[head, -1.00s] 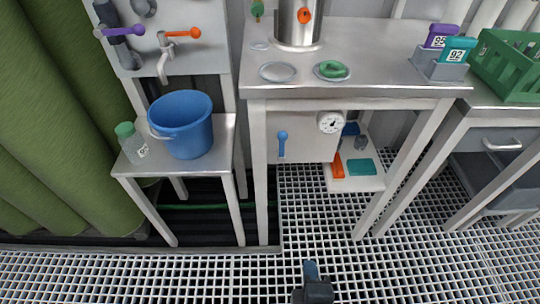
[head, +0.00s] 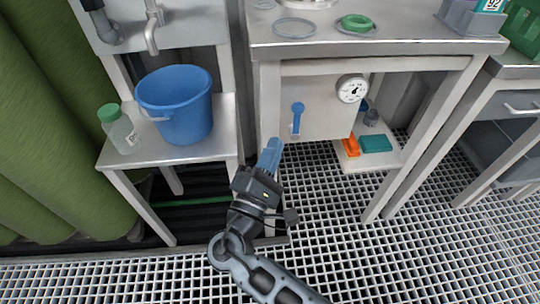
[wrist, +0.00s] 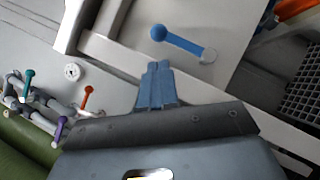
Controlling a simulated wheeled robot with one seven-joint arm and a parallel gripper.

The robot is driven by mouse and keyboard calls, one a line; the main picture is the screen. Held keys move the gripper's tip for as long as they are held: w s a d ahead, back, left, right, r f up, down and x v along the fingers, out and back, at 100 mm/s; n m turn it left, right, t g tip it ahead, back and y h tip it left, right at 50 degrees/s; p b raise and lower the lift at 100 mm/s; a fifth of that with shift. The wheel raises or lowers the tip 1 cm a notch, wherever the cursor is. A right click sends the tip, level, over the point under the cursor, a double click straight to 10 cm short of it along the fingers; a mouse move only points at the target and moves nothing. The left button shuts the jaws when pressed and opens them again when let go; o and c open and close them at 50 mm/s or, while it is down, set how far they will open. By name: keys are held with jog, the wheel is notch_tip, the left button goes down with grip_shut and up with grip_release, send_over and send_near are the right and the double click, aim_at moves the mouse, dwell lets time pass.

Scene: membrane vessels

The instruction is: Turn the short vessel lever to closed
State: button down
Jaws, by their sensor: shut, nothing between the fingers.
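A blue lever (head: 297,117) is on the grey panel (head: 320,110) under the steel table. It points nearly straight up, with its round knob at the top. It also shows in the wrist view (wrist: 180,43), just beyond the fingertips. No label tells whether this is the short vessel lever. My gripper (head: 271,147) is below and left of the blue lever, apart from it, with its blue fingers together and empty. The fingers also show in the wrist view (wrist: 158,72). Orange (wrist: 88,97), purple (wrist: 60,128) and teal (wrist: 28,82) levers show at the left there.
A round gauge (head: 351,88) is right of the lever. The table's front leg (head: 269,100) stands close to my gripper. A blue bucket (head: 176,105) and a green-capped bottle (head: 119,130) stand on the side table at left. The grating floor in front is free.

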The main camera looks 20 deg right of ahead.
aim_at(298, 115)
jog(key=x, duration=0.6)
jog(key=shift+d, duration=0.15)
jog(key=shift+d+r+m+g, duration=0.35)
jog(key=shift+m+g, duration=0.15)
jog(key=shift+m, duration=0.2)
jog(key=m, duration=0.1)
jog(key=d+m+g+p, duration=0.1)
jog(key=shift+s+d+r+m, duration=0.2)
jog(key=shift+s+r+m, duration=0.05)
jog(key=shift+m, duration=0.05)
jog(key=s+d+f+m+g+y+p, duration=0.2)
jog(key=d+m+y+p, duration=0.4)
jog(key=m, duration=0.3)
notch_tip(298, 115, down, 2)
jog(key=shift+s+d+f+m+g+y, duration=0.1)
jog(key=shift+s+d+m+g+y, duration=0.15)
jog(key=shift+d+g+y, duration=0.4)
jog(key=shift+f, duration=0.15)
dwell(0.3)
